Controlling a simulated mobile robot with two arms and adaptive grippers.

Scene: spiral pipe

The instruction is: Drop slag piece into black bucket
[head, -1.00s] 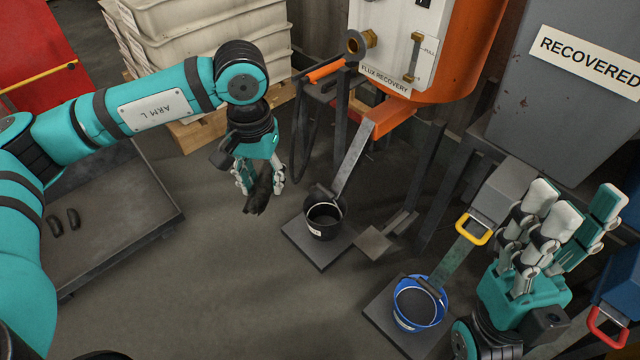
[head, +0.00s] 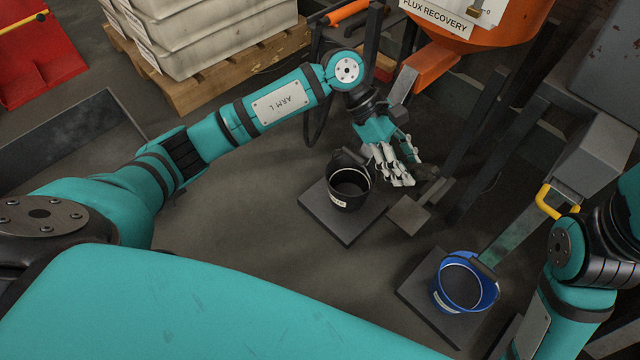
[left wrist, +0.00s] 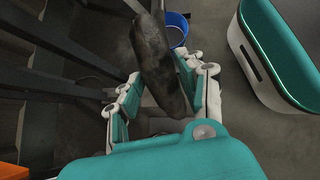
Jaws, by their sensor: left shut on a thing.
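My left gripper (head: 402,168) is shut on a dark, rough, elongated slag piece, seen clearly in the left wrist view (left wrist: 160,62). In the head view the slag is hard to tell from the dark background by the fingers. The black bucket (head: 348,190) stands upright on a dark square plate, its mouth open upward. The gripper is to the right of the bucket in the head view, apart from its rim, not over its mouth. My right arm shows at the right edge; its gripper is out of view.
A blue bucket (head: 464,284) stands on another plate at the lower right, below a sloping chute (head: 510,235) with a yellow handle (head: 546,203). An orange vessel (head: 480,35) and dark frame posts stand behind. White crates (head: 200,35) sit on a wooden pallet at the back left.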

